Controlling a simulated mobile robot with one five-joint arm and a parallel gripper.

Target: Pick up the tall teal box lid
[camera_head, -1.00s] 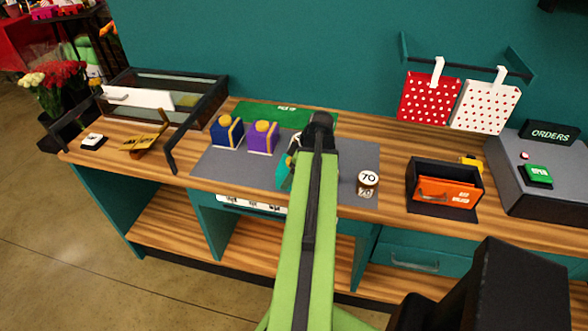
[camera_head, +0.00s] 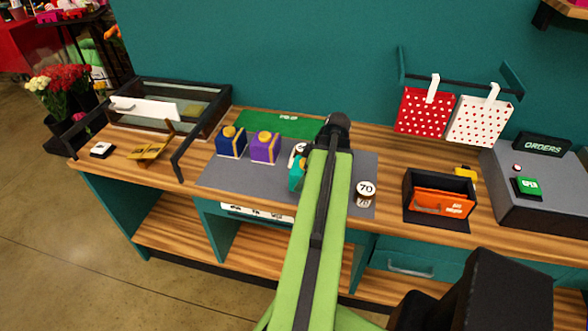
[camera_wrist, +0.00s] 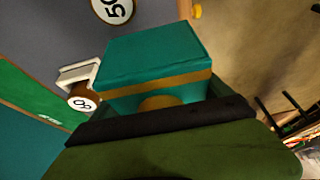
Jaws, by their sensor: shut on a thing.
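The teal box lid (camera_wrist: 150,62) has a gold band and a gold knob, and it fills the middle of the wrist view. My gripper (camera_wrist: 160,118) is shut on it at the knob end, with a dark finger bar across its near side. In the head view a teal part (camera_head: 297,177) shows just left of my arm, over the grey mat; my arm hides the rest and the gripper. I cannot tell how high it is above the mat.
A navy box (camera_head: 231,141) and a purple box (camera_head: 264,148) with gold knobs stand on the grey mat (camera_head: 225,176). A round weight marked 70 (camera_head: 364,192) stands right of my arm. A black bin with an orange front (camera_head: 440,203) is further right.

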